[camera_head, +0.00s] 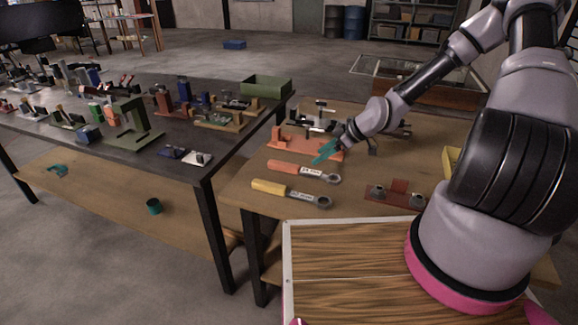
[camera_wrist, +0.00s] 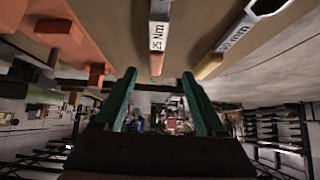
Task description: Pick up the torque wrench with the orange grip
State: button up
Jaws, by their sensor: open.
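The torque wrench with the orange grip (camera_head: 283,167) lies on the wooden bench; its grey ratchet head points right, and its shaft carries a white label. In the wrist view its label and orange grip (camera_wrist: 156,63) show at top centre, in line with the gap between my fingers. A similar wrench with a yellow grip (camera_head: 268,187) lies in front of it and shows at upper right in the wrist view (camera_wrist: 209,66). My gripper (camera_head: 319,157) has teal fingers, open and empty, just behind the orange-grip wrench. The fingers also show in the wrist view (camera_wrist: 159,78).
A red-brown fixture (camera_head: 398,192) lies right of the wrenches. A dark table (camera_head: 150,165) at left holds many parts and a green bin (camera_head: 266,86). Bare bench (camera_head: 240,200) shows near the yellow grip.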

aim_at(298, 166)
jog(key=x, duration=0.5)
jog(key=shift+w+a, duration=0.2)
jog(key=shift+a, duration=0.2)
jog(key=x, duration=0.5)
jog(key=shift+w+a+f, duration=0.1)
jog(key=shift+w+f, duration=0.2)
jog(key=shift+w, duration=0.1)
grip_shut()
dwell(0.6)
